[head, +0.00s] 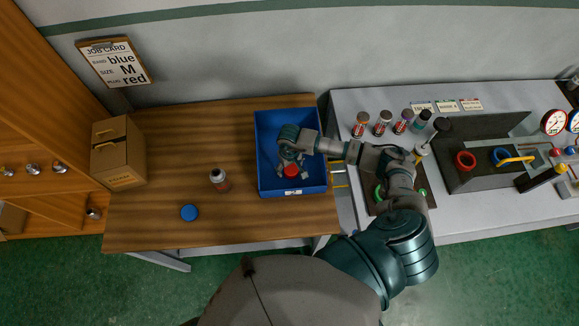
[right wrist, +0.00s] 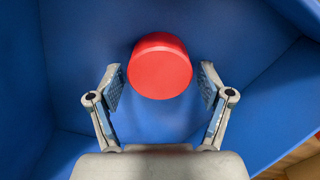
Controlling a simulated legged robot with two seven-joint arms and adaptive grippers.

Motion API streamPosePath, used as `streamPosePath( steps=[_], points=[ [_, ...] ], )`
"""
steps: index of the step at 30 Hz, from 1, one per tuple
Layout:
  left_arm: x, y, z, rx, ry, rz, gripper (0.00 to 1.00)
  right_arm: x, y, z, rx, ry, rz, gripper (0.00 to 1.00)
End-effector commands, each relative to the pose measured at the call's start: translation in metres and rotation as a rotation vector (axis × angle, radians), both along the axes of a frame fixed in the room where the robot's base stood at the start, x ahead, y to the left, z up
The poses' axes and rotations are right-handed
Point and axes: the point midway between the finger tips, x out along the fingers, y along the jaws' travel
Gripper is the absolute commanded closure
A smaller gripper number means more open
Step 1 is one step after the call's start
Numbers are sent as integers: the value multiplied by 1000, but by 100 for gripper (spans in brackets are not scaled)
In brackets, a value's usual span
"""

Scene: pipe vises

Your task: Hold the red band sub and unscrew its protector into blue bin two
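A red protector (head: 291,171) is in the blue bin (head: 262,180), near its front wall; the label on that wall is too small to read. My right gripper (head: 293,168) is over the bin, with its fingers spread beside the red protector. In the right wrist view, the protector (right wrist: 160,67) lies ahead between the open fingertips, with a gap on each side. My left gripper is not in view.
A blue cap (head: 189,212) lies on the wooden table (head: 165,235). A cardboard box (head: 118,155) stands at its left. Several banded subs (head: 382,122) stand on the grey bench, near a vise with red and blue rings (head: 466,160). A job card (head: 115,65) hangs on the wall.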

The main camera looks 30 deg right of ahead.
Motion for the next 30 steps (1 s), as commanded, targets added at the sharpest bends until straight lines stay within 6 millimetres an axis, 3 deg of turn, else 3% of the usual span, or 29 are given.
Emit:
streamPosePath(
  steps=[11,24,30],
  points=[
    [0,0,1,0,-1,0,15,1,0,7,0,-2,0,18],
    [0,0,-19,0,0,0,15,0,0,95,0,-4,2,18],
    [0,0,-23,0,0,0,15,0,0,119,0,-1,0,18]
  ],
)
